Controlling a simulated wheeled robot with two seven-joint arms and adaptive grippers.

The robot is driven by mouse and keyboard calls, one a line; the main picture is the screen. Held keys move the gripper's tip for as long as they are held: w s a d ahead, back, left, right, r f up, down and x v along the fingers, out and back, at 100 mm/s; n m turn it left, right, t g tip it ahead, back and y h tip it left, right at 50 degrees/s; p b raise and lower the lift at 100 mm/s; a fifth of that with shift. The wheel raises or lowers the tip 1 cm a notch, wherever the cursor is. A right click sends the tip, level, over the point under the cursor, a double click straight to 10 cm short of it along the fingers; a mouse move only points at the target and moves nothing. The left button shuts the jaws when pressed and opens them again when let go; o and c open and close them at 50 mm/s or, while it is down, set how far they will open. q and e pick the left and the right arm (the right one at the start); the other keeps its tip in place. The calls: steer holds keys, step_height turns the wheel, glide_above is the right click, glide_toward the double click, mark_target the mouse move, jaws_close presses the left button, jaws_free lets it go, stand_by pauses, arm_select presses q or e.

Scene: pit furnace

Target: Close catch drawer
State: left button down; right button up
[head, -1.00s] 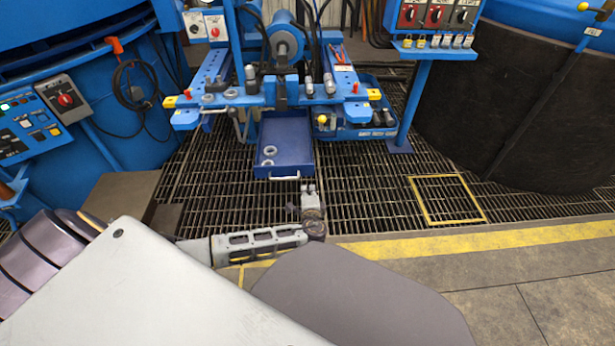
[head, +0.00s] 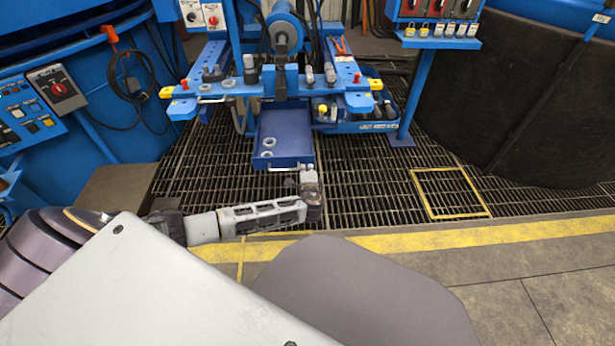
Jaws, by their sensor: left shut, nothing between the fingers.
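The catch drawer (head: 292,128) is a blue open-topped tray that sticks out toward me from under the blue machine in the head view. It has a pale bar handle (head: 284,168) across its front, and two grey rings (head: 268,142) lie in it on the left. My left gripper (head: 307,170) is shut and empty, at the right end of the drawer's front by the handle. I cannot tell whether it touches the drawer. My right gripper is not in view.
The blue machine (head: 355,100) stands behind the drawer. A dark round pit wall (head: 510,100) is at the right and a control panel (head: 28,112) at the left. The grated floor (head: 370,180) around the drawer is clear, with a yellow frame (head: 450,193) to the right.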

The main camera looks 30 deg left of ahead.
mark_target(306, 157)
arm_select(q)
steer(key=shift+r+b+x, duration=0.2)
steer(key=shift+b+x, duration=0.2)
steer(key=shift+x, duration=0.45)
steer(key=shift+r+b+x, duration=0.2)
steer(key=shift+b+x, duration=0.15)
steer(key=shift+x, duration=0.5)
steer(key=shift+r+b+x, duration=0.15)
steer(key=shift+b+x, duration=0.25)
steer(key=shift+x, duration=0.4)
steer(key=shift+w+a, duration=0.1)
steer(key=shift+w, duration=0.05)
